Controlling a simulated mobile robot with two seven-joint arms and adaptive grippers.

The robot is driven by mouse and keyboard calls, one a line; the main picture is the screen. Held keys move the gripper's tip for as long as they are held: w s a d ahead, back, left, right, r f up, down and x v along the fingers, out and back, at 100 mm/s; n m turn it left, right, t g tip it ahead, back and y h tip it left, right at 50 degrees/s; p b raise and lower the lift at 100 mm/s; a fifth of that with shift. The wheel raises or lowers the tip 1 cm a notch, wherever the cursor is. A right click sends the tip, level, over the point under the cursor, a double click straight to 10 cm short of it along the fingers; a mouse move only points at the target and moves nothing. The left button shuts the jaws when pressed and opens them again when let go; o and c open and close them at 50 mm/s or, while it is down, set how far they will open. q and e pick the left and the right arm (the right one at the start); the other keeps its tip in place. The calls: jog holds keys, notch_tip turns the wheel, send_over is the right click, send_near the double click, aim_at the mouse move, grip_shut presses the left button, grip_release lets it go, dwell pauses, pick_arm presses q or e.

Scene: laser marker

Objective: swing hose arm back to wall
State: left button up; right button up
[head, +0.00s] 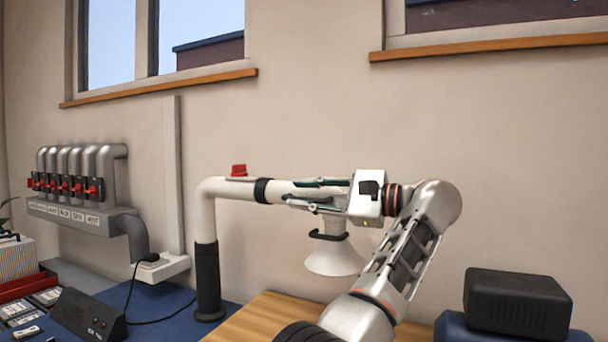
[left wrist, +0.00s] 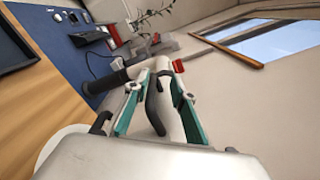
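The hose arm is a white pipe (head: 219,187) rising from a black sleeve (head: 208,280), then bending right into a level tube with a black collar (head: 263,190). A red knob (head: 239,170) sits on top. A white hood (head: 335,260) with a black handle (head: 330,236) hangs at its right end. My left gripper (head: 303,192) has one finger above and one below the tube. The left wrist view shows the tube (left wrist: 166,98) between its teal-padded fingers (left wrist: 160,72), with a gap at the left finger; contact is unclear. My right gripper is not in view.
The wall stands behind the hose arm, with a vertical duct (head: 173,180) and a row of grey pipes with red valves (head: 75,187) at left. A black box (head: 78,314) with a cable stands front left. A dark case (head: 518,303) is at lower right.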

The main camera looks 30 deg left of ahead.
pick_arm(q)
notch_tip(320, 180, up, 8)
jog(key=shift+r, duration=0.2)
jog(key=shift+s+r, duration=0.15)
jog(key=shift+r, duration=0.05)
jog(key=shift+f, duration=0.1)
dwell(0.5)
